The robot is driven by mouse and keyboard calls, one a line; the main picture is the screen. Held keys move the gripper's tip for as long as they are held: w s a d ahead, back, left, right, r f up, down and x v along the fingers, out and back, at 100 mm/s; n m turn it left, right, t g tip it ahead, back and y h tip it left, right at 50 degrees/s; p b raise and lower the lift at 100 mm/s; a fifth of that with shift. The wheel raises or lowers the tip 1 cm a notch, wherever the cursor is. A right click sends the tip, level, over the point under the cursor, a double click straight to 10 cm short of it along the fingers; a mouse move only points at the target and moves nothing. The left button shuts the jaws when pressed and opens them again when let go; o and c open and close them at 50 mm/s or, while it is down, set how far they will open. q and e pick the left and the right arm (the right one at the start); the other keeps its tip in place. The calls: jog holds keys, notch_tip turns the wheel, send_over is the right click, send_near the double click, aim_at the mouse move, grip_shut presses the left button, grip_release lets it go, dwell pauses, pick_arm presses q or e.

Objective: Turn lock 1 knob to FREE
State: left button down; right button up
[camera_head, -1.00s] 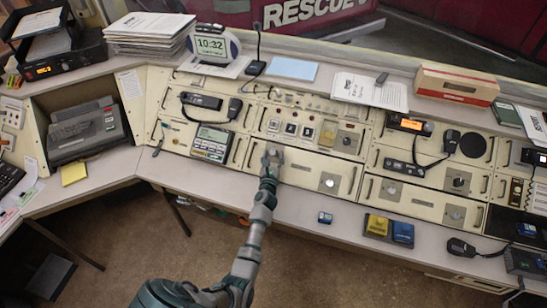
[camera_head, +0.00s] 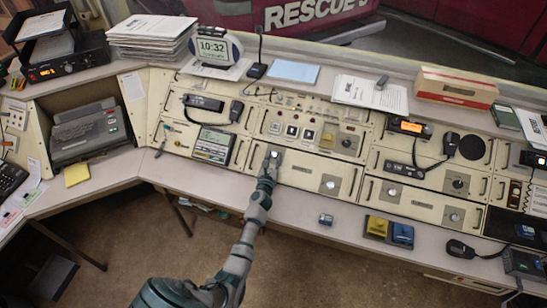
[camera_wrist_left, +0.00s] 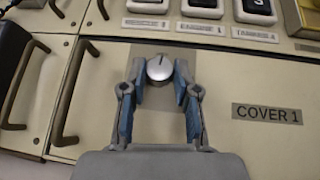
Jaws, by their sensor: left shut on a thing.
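The lock 1 knob (camera_wrist_left: 159,68) is a small round silver knob with a dark pointer line, on a grey plate of the cream panel marked COVER 1 (camera_wrist_left: 267,113). In the left wrist view its pointer line points up and a little to the left. My left gripper (camera_wrist_left: 160,80) has its blue-padded fingers on both sides of the knob and is shut on it. In the head view the left gripper (camera_head: 272,156) covers the knob at the panel's left end. My right gripper is not in view. The lock's position lettering cannot be read.
Square push buttons (camera_head: 292,131) sit just above the panel. Drawer-style handles (camera_wrist_left: 68,95) stand out to the left of the gripper. A second knob (camera_head: 328,182) is further right on the panel. The desk edge (camera_head: 300,215) in front is mostly clear.

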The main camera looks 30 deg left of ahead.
pick_arm(q)
jog(key=m+h+p, duration=0.1)
jog(key=m+h, duration=0.1)
jog(key=m+t+h+p, duration=0.1)
jog(key=m+h, duration=0.1)
jog(key=shift+s+a, duration=0.1)
jog(key=shift+a, duration=0.3)
jog(key=m+h, duration=0.2)
jog(key=shift+m, duration=0.3)
jog(key=shift+a+f+m+h+b, duration=0.15)
jog(key=shift+m+h+b, duration=0.15)
jog(key=shift+m+h, duration=0.65)
jog(key=shift+m+g+h+b, duration=0.35)
jog(key=shift+m+g+h, duration=0.25)
jog(key=shift+m+h, duration=0.5)
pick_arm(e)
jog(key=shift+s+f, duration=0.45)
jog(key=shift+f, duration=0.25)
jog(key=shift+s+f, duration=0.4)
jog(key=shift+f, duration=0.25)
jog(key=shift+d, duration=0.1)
pick_arm(q)
jog(key=c, duration=0.9)
grip_release()
jog(key=shift+a+r, duration=0.1)
jog(key=shift+r, duration=0.1)
jog(key=shift+o, duration=0.2)
jog(key=v, duration=1.2)
jog(key=shift+f, duration=0.15)
